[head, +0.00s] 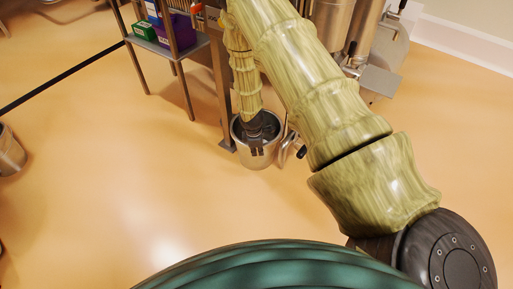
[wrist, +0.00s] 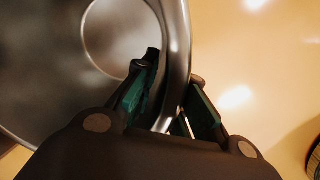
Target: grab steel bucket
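A shiny steel bucket (head: 258,163) stands on the floor beside the shelf post in the head view. It fills the left of the wrist view (wrist: 50,75), where I look into its open top. My gripper (head: 257,145) points down at the bucket's mouth. In the wrist view my gripper (wrist: 176,68) straddles the bucket's rim, with the left finger inside and the right finger outside. The fingers are apart, with a gap visible between the right finger and the wall. Contact of the left finger with the wall is unclear.
A metal shelf (head: 188,48) with green and purple boxes stands behind and left of the bucket. Steel equipment (head: 375,80) stands behind my arm on the right. Another metal container (head: 10,155) is at the left edge. The floor at centre left is clear.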

